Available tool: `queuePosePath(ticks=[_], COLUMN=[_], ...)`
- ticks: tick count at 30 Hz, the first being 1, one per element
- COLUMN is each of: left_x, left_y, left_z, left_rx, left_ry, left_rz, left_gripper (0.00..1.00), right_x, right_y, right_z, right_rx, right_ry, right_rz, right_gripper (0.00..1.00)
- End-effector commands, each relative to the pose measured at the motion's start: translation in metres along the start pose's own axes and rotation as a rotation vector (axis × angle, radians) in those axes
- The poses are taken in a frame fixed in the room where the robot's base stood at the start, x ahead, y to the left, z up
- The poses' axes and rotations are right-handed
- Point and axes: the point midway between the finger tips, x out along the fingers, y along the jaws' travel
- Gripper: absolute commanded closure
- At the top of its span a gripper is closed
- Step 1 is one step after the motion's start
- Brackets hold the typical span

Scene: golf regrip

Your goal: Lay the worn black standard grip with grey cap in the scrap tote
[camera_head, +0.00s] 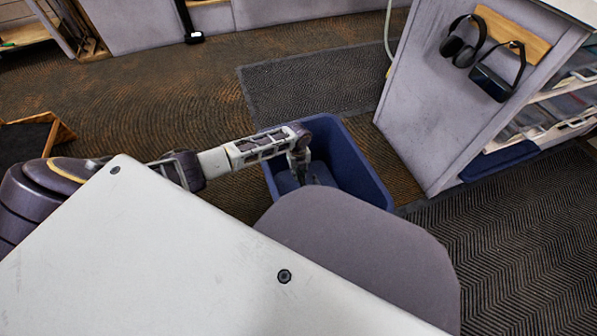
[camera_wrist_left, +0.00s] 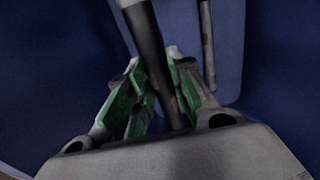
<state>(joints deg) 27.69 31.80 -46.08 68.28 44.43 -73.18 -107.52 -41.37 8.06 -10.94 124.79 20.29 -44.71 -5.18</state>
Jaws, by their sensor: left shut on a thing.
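The scrap tote (camera_head: 372,165) is a deep blue bin on the floor, past the edge of the white surface. My left arm reaches over it, and my left gripper (camera_head: 300,170) hangs inside its opening. In the left wrist view, the worn black grip (camera_wrist_left: 151,52) runs as a dark rod between the green-padded fingers of my left gripper (camera_wrist_left: 153,90), which is shut on it. Blue tote walls (camera_wrist_left: 60,60) surround it. In the head view the grip is hidden. My right gripper is not in view.
A narrow dark bar (camera_wrist_left: 207,45) shows beside the held grip in the left wrist view; I cannot tell what it is. A grey cabinet (camera_head: 455,105) with hanging headphones (camera_head: 462,42) stands right of the tote. Dark mats (camera_head: 310,85) cover the floor behind.

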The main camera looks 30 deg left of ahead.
Motion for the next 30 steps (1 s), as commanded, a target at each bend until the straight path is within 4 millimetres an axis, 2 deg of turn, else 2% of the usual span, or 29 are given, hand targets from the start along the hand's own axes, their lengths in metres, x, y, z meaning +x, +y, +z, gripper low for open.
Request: queuePosePath(ticks=[4, 5, 9, 11, 23, 30], left_x=[0.000, 0.000, 0.000, 0.000, -0.001, -0.013], left_y=[0.000, 0.000, 0.000, 0.000, 0.000, 0.000], left_z=[0.000, 0.000, 0.000, 0.000, 0.000, 0.001], left_rx=[0.000, 0.000, 0.000, 0.000, 0.000, 0.000], left_ry=[0.000, 0.000, 0.000, 0.000, 0.000, -0.001], left_rz=[0.000, 0.000, 0.000, 0.000, 0.001, 0.000], left_gripper=[0.99, 0.77, 0.59, 0.53, 0.53, 0.53], right_x=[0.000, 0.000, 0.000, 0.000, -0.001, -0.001], right_y=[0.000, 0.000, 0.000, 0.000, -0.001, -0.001], right_z=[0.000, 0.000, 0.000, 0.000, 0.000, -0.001], right_rx=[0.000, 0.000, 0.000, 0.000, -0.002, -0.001], right_ry=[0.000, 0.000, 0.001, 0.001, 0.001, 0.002], right_rz=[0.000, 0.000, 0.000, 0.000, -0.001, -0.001], right_gripper=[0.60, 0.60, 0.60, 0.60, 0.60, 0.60])
